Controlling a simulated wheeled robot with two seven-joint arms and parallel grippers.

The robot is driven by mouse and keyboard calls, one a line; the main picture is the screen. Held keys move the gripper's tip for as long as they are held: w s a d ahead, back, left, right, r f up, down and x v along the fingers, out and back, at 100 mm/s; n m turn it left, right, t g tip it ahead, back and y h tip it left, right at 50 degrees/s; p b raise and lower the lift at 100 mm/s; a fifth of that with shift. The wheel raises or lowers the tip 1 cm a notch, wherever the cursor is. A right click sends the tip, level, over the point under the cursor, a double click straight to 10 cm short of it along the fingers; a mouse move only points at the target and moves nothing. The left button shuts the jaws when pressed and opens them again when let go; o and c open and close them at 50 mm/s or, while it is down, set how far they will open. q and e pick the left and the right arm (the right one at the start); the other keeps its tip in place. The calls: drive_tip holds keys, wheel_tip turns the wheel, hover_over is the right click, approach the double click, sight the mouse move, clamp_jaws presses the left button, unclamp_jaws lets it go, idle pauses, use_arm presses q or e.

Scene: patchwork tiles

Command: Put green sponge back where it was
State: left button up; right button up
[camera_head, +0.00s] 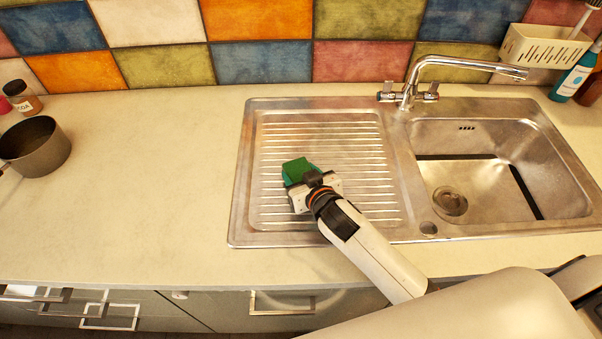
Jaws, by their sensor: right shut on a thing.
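The green sponge (297,169) shows just beyond my right gripper (305,182), over the ribbed drainboard (360,150) of the steel sink unit. My right gripper is shut on the sponge. Its wrist and arm hide part of the sponge and the near part of the drainboard. I cannot tell whether the sponge touches the ribs or is held a little above them. My left gripper is not in view.
The sink basin (500,185) and tap (410,85) are to the right. A cream caddy (545,47) and a blue bottle (572,78) stand at the back right. A dark pot (38,148) and a small jar (22,100) stand at the far left. The counter (150,170) between is clear.

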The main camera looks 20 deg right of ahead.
drive_tip(key=shift+f, duration=0.2)
drive_tip(key=o, duration=0.9)
drive_tip(key=shift+o, duration=0.2)
drive_tip(key=shift+r, duration=0.1)
drive_tip(key=shift+r, duration=0.2)
drive_tip(key=b+v, duration=0.1)
drive_tip(key=v, duration=0.9)
drive_tip(key=shift+s, duration=0.35)
drive_tip(key=shift+s+d+r, duration=0.1)
drive_tip(key=shift+s+r, duration=0.2)
drive_tip(key=shift+s, duration=0.25)
drive_tip(key=shift+r, duration=0.1)
